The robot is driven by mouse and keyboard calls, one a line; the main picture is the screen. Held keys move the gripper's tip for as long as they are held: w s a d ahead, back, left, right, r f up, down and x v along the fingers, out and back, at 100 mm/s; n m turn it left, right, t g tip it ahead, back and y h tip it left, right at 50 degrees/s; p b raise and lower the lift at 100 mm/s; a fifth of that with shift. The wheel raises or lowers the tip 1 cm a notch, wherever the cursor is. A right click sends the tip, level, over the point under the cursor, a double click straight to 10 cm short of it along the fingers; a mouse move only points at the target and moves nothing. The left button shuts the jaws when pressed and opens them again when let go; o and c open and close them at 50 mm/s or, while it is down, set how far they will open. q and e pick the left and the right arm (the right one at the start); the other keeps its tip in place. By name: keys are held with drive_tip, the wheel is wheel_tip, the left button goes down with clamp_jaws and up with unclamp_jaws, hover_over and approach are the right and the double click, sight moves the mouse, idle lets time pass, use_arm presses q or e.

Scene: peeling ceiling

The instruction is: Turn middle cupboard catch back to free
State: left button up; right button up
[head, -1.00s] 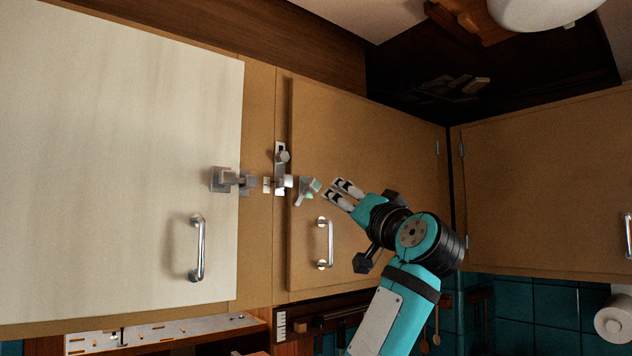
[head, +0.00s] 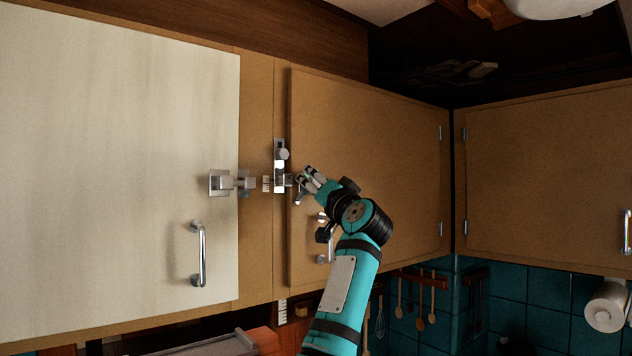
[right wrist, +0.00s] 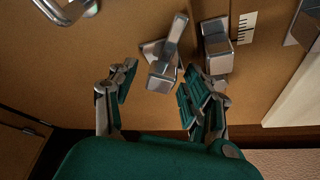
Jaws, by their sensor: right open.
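A metal catch with a lever (head: 299,193) is fixed at the left edge of the brown middle cupboard door (head: 365,165). In the right wrist view this catch (right wrist: 163,62) shows its lever pointing up and slightly right, with a block end toward me. My right gripper (head: 307,174) is at the catch and partly covers it in the head view. In the right wrist view the gripper (right wrist: 157,88) is open, one finger on each side of the catch's near end. I cannot tell whether a finger touches it. My left gripper is not in view.
Beside it are a second metal block (right wrist: 217,50), an upright catch (head: 281,153) on the frame, and another catch (head: 222,183) on the white door (head: 110,160). Door handles (head: 200,253) stick out below. Utensils (head: 420,305) hang under the cupboards.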

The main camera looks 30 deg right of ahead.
clamp_jaws()
drive_tip(key=shift+d+f+n+y+b, duration=0.1)
drive_tip(key=shift+f+n+y+b, duration=0.1)
drive_tip(key=shift+n+b, duration=0.4)
drive_tip(key=shift+f+n+y+b, duration=0.1)
drive_tip(key=shift+n+y+b, duration=0.1)
drive_tip(key=shift+n+b, duration=0.4)
drive_tip(key=shift+n+t+y+b, duration=0.4)
drive_tip(key=shift+n+y+b, duration=0.1)
drive_tip(key=shift+n+b, duration=0.35)
drive_tip(key=n+y, duration=0.1)
drive_tip(key=n, duration=0.2)
drive_tip(key=shift+r+y+b, duration=0.15)
drive_tip(key=shift+y+b, duration=0.15)
drive_tip(key=shift+b, duration=0.1)
drive_tip(key=shift+r+n+y, duration=0.1)
drive_tip(key=shift+n+y, duration=0.7)
drive_tip(key=shift+n, duration=0.95)
